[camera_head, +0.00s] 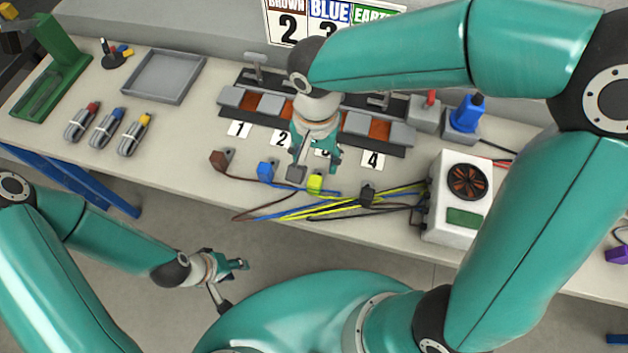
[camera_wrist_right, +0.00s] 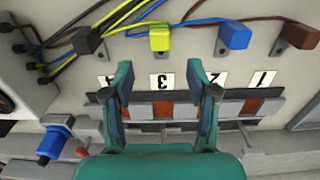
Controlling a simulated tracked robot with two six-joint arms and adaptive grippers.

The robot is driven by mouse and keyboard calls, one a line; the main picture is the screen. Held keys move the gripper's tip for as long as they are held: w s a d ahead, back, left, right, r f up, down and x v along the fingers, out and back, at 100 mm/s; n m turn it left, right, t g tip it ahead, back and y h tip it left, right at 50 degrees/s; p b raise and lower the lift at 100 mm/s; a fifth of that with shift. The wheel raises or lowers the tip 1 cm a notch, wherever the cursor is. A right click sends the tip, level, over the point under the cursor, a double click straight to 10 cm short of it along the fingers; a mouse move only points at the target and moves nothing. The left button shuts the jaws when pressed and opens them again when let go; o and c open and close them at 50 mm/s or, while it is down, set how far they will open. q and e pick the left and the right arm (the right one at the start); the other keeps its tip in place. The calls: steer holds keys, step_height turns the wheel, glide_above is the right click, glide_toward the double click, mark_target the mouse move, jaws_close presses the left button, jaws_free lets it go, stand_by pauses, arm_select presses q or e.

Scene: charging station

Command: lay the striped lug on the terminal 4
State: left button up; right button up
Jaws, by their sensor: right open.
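The yellow-green lug (camera_head: 315,184), which I take for the striped one, lies on the bench at the end of a cable. It is also in the right wrist view (camera_wrist_right: 159,37); its stripes are too small to make out. Terminal 4 (camera_head: 380,129) is the rightmost orange pad in the head view, above its card 4 (camera_head: 372,160). My right gripper (camera_head: 316,167) is open and empty, over the bench by cards 2 and 3, just short of the lug. In the wrist view its fingers (camera_wrist_right: 161,75) partly hide card 4. My left gripper (camera_head: 240,266) hangs in front of the bench, away from everything.
Brown (camera_head: 221,160), blue (camera_head: 265,171) and black (camera_head: 367,194) lugs lie beside the yellow-green one, their cables crossing the bench. A white charger box (camera_head: 450,218) stands right. A blue plug (camera_head: 467,113) is behind it. A grey tray (camera_head: 165,76) lies left.

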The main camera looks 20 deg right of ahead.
mark_target(315, 179)
step_height(315, 179, down, 8)
steer(key=shift+s+a+f, duration=0.1)
steer(key=shift+s+f, duration=0.05)
steer(key=shift+f, duration=0.05)
stand_by(0.3)
steer(key=c, duration=1.1)
